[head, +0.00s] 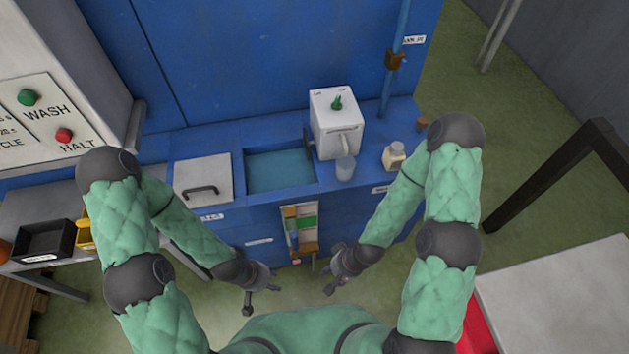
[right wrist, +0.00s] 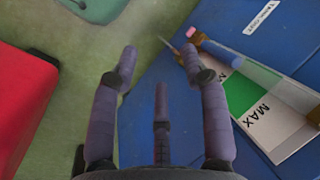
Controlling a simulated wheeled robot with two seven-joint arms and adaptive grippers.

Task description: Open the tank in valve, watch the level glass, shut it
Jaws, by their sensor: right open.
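The level glass (head: 293,232) is on the front of the blue cabinet, with a green band on its backing plate. In the right wrist view the plate (right wrist: 272,117) shows the word MAX beside a green band, and the glass tube partly crosses it. A brown fitting (head: 395,60) sits on the blue pipe at the back right, beside a label that seems to end in "IN". My right gripper (head: 331,282) is open and empty, low in front of the cabinet and right of the level glass. My left gripper (head: 265,299) looks open and empty, left of the glass.
The blue counter holds a sunken basin (head: 280,171), a white lidded hatch (head: 203,180), a white dispenser (head: 336,125), a cup (head: 345,168) and a small bottle (head: 394,156). A grey-topped table (head: 560,295) stands at the right, and a black bin (head: 45,242) at the left.

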